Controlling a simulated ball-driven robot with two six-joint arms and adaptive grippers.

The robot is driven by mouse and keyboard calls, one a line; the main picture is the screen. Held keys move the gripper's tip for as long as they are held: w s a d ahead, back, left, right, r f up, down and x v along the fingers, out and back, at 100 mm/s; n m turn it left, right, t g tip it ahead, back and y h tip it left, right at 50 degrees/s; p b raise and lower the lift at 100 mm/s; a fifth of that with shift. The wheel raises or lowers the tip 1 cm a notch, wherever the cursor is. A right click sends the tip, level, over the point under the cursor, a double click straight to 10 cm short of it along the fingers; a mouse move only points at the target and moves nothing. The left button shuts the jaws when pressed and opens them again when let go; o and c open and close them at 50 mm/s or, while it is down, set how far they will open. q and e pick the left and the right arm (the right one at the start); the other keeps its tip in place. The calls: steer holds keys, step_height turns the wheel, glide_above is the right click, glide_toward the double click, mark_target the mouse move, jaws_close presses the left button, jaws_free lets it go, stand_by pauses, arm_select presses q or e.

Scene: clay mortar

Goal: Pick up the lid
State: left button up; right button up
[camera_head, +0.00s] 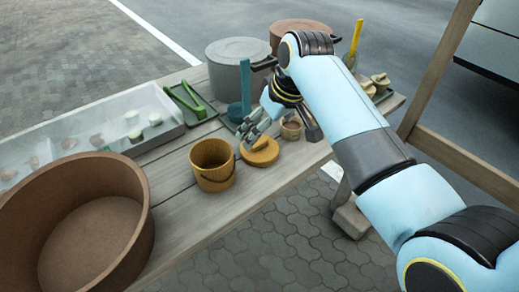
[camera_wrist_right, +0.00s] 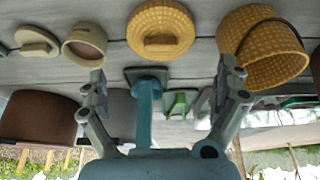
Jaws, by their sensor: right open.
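The round orange-yellow lid (camera_head: 264,158) lies flat on the wooden table in the head view. In the right wrist view the woven lid (camera_wrist_right: 176,14) shows near the top with its raised bar handle. My right gripper (camera_head: 249,133) is open and empty at the lid's far left side in the head view, partly overlapping its edge. In the wrist view its two fingers (camera_wrist_right: 165,85) stand wide apart, with the lid beyond their tips. I cannot tell any contact. My left gripper is not in view.
A yellow pot (camera_head: 214,178) stands left of the lid, a small clay cup (camera_head: 291,128) to its right. A large brown bowl (camera_head: 140,235) is front left. A grey cylinder (camera_head: 226,75), teal ladle (camera_head: 246,88) and clear tray (camera_head: 75,125) stand behind. The table's front edge is close.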

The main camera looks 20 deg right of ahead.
mark_target(260, 143)
steer(key=b+x, duration=0.1)
steer(key=x, duration=0.7)
steer(key=shift+s+f, duration=0.15)
steer(key=c, duration=0.6)
